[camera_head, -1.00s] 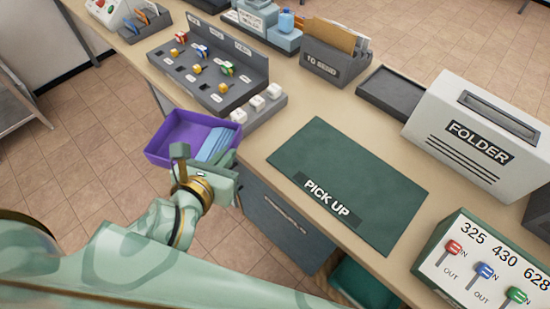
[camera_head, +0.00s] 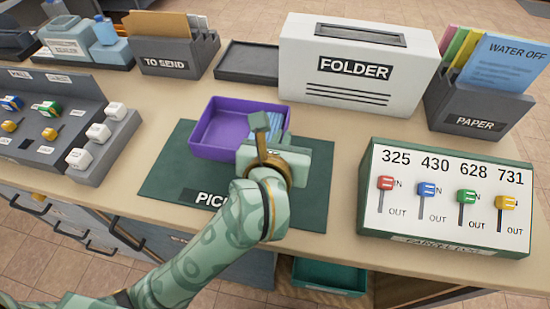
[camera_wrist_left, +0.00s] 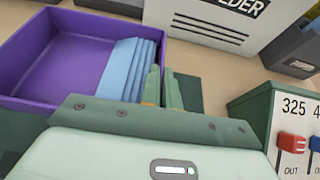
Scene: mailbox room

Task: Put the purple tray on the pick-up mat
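The purple tray (camera_head: 212,128) is over the back part of the dark green pick-up mat (camera_head: 166,172), with blue sheets (camera_head: 273,122) in its right side. I cannot tell whether its bottom touches the mat. My left gripper (camera_head: 270,135) is at the tray's right, front side and partly hides it and the mat's lettering. In the left wrist view, the tray (camera_wrist_left: 60,60) fills the upper left, and the two fingers (camera_wrist_left: 162,88) are close together at its right wall beside the sheets. They appear shut on that wall. My right gripper is not in view.
A white folder box (camera_head: 357,65) and a dark flat tray (camera_head: 247,62) stand behind the mat. A green lever panel (camera_head: 445,200) is to the right, and a grey switch console (camera_head: 60,120) to the left. A paper holder (camera_head: 480,105) stands at the back right.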

